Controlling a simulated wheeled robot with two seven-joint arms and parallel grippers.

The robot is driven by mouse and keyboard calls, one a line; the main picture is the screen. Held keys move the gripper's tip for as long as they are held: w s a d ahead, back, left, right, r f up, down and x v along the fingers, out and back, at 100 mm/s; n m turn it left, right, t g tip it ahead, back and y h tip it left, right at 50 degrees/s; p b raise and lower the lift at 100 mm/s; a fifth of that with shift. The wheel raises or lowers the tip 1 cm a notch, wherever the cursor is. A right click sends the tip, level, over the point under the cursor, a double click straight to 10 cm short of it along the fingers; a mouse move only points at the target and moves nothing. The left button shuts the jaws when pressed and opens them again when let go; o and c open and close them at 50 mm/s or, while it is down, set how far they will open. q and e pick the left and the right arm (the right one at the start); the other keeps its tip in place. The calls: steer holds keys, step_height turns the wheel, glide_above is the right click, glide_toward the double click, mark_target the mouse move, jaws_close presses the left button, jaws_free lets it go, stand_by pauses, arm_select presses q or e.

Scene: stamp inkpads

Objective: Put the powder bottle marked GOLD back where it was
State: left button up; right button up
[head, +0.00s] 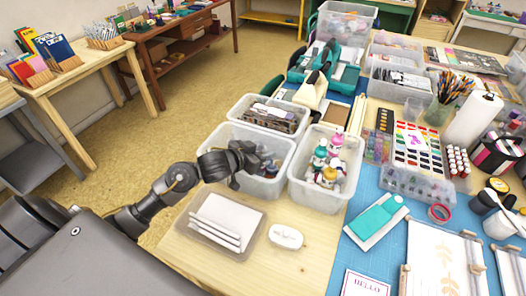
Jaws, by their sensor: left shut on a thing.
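My left gripper (248,164) reaches from the left into the near-left clear plastic bin (283,147), with its dark fingers inside the rim. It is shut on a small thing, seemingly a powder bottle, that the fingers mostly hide. Small dark-capped bottles (269,168) stand in this bin beside the fingers. No GOLD marking can be read. The clear bin to its right (296,190) holds bottles with teal, pink and orange parts (327,160). My right gripper is out of view.
A tray of white cards (219,222) and a white oval item (286,237) lie in front of the bins. Another clear bin (268,117) stands behind. A blue mat (388,259) with a teal stamp item (375,217) lies right. Bare wood shows at the front.

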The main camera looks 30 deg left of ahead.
arm_select(q)
steer(key=o, duration=1)
steer(key=v, duration=1.2)
steer(key=shift+p, duration=0.35)
